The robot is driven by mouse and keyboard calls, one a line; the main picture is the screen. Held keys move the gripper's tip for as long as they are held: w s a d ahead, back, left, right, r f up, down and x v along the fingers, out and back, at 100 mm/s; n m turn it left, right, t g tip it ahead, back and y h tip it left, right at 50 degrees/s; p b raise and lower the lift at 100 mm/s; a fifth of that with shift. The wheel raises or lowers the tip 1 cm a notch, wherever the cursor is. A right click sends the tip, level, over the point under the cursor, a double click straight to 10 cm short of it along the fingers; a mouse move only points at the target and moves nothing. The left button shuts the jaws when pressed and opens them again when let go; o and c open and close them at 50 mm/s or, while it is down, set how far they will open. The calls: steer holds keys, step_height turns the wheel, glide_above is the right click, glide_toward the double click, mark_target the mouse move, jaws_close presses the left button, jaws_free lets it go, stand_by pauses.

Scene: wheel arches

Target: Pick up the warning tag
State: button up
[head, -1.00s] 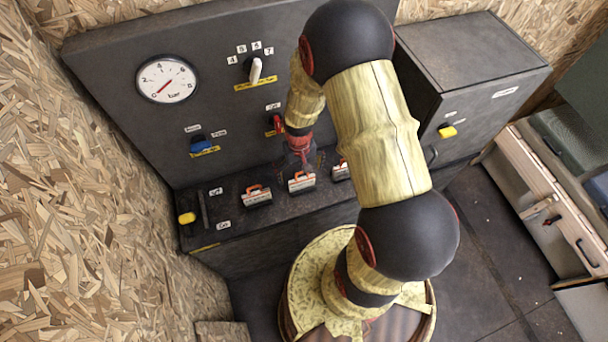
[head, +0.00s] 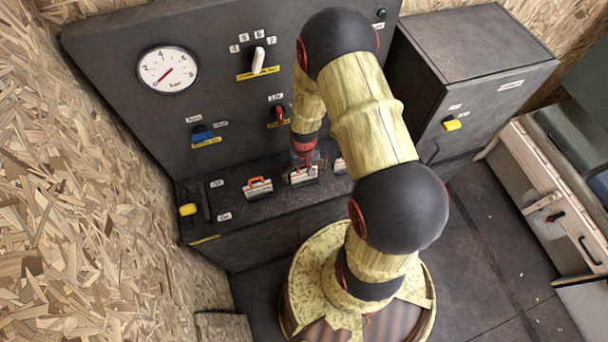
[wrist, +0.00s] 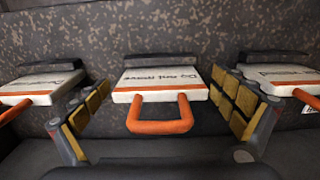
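Several warning tags, white with an orange stripe and an orange loop handle, stand in a row on the console ledge. In the wrist view the middle tag (wrist: 160,82) reads "Do Not Move", and its handle points toward me. My gripper (wrist: 160,112) is open, with one yellow-padded finger on each side of this tag and gaps on both sides. In the head view my gripper (head: 304,160) is low over the middle tag (head: 303,175) and partly hides it. The left tag (head: 257,188) and the right tag (head: 341,166) flank it.
The dark panel behind carries a gauge (head: 168,70), a white selector (head: 258,60), a blue knob (head: 202,134) and a red lever (head: 280,115). A yellow knob (head: 187,209) is at the ledge's left end. The neighbouring tags are close to my fingers.

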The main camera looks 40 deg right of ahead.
steer(key=shift+c, duration=1.3)
steer(key=c, duration=0.9)
steer(key=shift+r, duration=0.15)
steer(key=shift+r, duration=0.6)
steer(key=s+a+r, duration=0.2)
steer(key=s+r, duration=0.2)
steer(key=s+a+r+p, duration=0.1)
steer(key=s+a+r, duration=0.1)
steer(key=s+r, duration=0.1)
steer(key=s+a+r+p, duration=0.1)
steer(key=s+a+r, duration=0.1)
steer(key=s+r, duration=0.2)
steer(key=shift+s+a+r, duration=0.3)
steer(key=shift+s+a, duration=0.1)
steer(key=shift+s, duration=0.2)
